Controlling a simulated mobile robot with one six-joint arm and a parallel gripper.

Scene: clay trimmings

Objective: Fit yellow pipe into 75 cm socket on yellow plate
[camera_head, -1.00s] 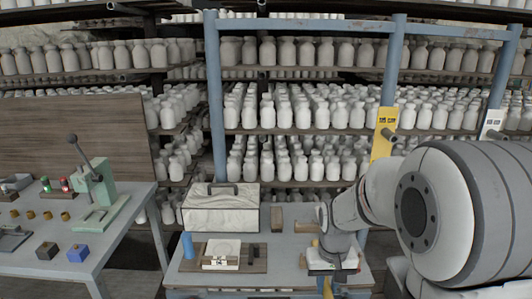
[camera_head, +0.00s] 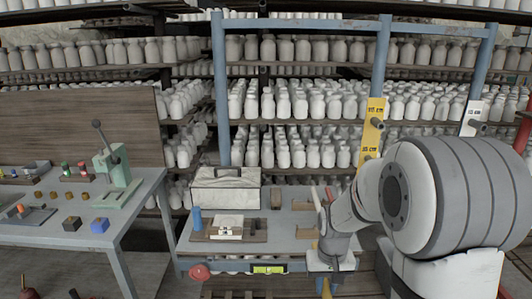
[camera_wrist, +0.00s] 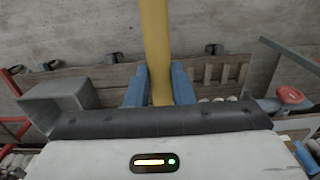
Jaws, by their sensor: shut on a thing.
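The yellow pipe (camera_wrist: 155,45) stands between the blue fingers of my gripper (camera_wrist: 159,82) in the wrist view; the gripper is shut on it. The pipe runs up out of that view, so its far end is hidden. In the head view only a short yellow piece of pipe (camera_head: 326,288) shows below my wrist at the bottom edge. The yellow plate (camera_head: 372,140) hangs on a blue rack post, right of centre, above and behind my gripper. It has a dark socket (camera_head: 378,124) near its upper label and a lower label partly hidden by my arm. The upper label's digits are unclear.
A white plate (camera_head: 473,118) with a socket hangs on the post further right. A low workbench (camera_head: 290,222) with a box (camera_head: 225,190) stands behind my gripper. A green press (camera_head: 112,165) is on the left table. Shelves of white bottles fill the back.

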